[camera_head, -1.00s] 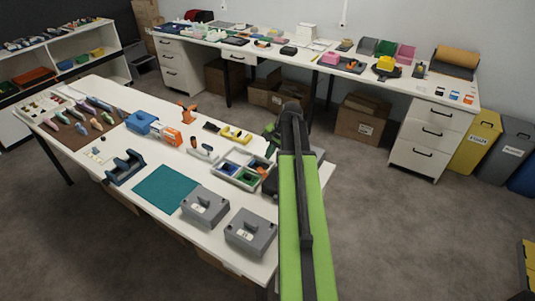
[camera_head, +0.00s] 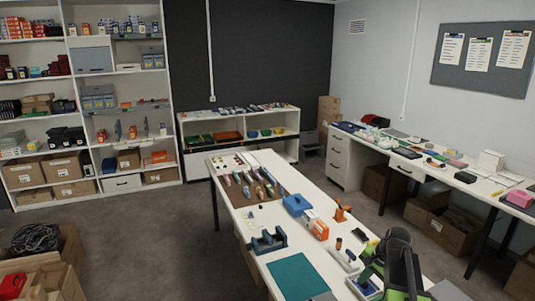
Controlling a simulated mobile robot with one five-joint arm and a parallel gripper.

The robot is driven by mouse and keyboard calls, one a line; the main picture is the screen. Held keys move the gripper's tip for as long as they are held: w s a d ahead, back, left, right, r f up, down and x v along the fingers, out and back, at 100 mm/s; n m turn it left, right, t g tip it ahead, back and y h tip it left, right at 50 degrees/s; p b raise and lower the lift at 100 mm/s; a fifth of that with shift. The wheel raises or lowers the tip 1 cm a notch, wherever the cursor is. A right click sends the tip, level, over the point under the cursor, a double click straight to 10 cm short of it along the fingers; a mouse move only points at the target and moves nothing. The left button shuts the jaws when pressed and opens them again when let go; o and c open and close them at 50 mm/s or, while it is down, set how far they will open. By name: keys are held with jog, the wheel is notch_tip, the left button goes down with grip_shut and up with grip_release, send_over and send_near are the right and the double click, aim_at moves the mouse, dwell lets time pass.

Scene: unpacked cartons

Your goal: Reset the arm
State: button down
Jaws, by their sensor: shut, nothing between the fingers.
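My arm, green and black, rises at the lower right of the head view, in front of the near end of the white work table (camera_head: 255,224). Its dark upper joint stands highest. My gripper (camera_head: 372,272) shows only in part beside the arm, low over the near right part of the table. It is shut and holds nothing that I can see. The fingertips are hard to make out against the things behind them.
On the table lie a teal mat (camera_head: 297,277), a dark blue cradle (camera_head: 268,241), a blue case (camera_head: 297,204) and an orange-white box (camera_head: 316,224). A long bench (camera_head: 440,178) stands right, shelves (camera_head: 90,95) back left, cartons (camera_head: 45,265) lower left. Floor between is clear.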

jog(key=s+a+f+n+g+h, duration=0.1)
jog(key=s+a+n, duration=0.25)
jog(key=a, duration=0.85)
jog(key=s+a+n+g, duration=0.1)
jog(key=s+a+n, duration=0.25)
jog(key=a, duration=0.85)
jog(key=s+n, duration=0.2)
jog(key=s+d+n+g+h, duration=0.1)
jog(key=s+n, duration=0.1)
jog(key=shift+s+f, duration=0.1)
jog(key=shift+f, duration=0.05)
jog(key=shift+d, duration=0.1)
